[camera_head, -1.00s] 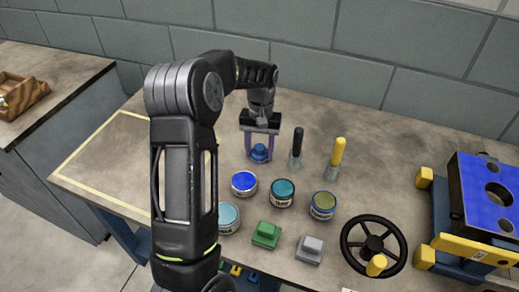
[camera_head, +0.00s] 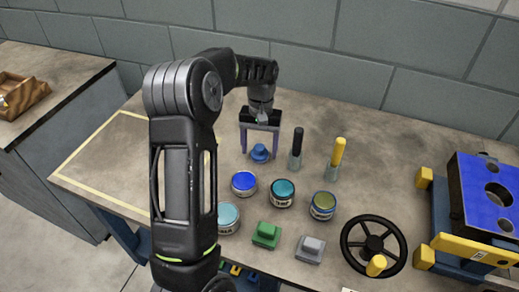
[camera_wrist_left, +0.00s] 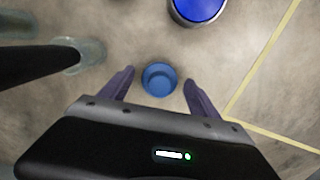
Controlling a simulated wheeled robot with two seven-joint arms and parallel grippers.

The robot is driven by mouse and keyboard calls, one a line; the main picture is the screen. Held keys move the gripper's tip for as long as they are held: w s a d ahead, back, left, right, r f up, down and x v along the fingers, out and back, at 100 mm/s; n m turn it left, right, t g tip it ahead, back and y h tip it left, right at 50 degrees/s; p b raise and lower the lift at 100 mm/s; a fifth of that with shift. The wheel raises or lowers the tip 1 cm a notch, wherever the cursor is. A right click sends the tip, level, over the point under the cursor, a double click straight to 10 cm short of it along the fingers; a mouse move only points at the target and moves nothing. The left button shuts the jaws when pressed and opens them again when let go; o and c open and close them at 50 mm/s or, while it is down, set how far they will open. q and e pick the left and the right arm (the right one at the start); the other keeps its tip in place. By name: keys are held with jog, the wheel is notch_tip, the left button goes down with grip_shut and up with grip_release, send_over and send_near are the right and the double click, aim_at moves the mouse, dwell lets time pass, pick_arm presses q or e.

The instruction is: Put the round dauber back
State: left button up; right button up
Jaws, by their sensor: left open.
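A small blue round piece, which looks like the round dauber (camera_head: 260,153), stands on the worktop behind the jars. In the left wrist view the dauber (camera_wrist_left: 160,79) shows from above, with bare worktop around it. My left gripper (camera_head: 260,147) points down over it, open, with its two purple fingers apart. In the left wrist view the fingertips (camera_wrist_left: 158,76) lie to either side of the dauber, with a gap on each side. My right gripper is not in view.
Nearby are a black-handled tool (camera_head: 297,143), a yellow-handled tool (camera_head: 337,154), a blue-topped jar (camera_head: 244,183) and more jars. A green block (camera_head: 266,234), a grey block (camera_head: 310,248) and a black handwheel (camera_head: 373,245) are nearer the front. A yellow-outlined area (camera_head: 105,165) lies left, its visible part clear.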

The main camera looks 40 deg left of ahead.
pick_arm(q)
notch_tip(320, 180, up, 11)
jog(key=w+p, duration=0.1)
jog(key=shift+a+p, duration=0.25)
jog(key=shift+p, duration=0.1)
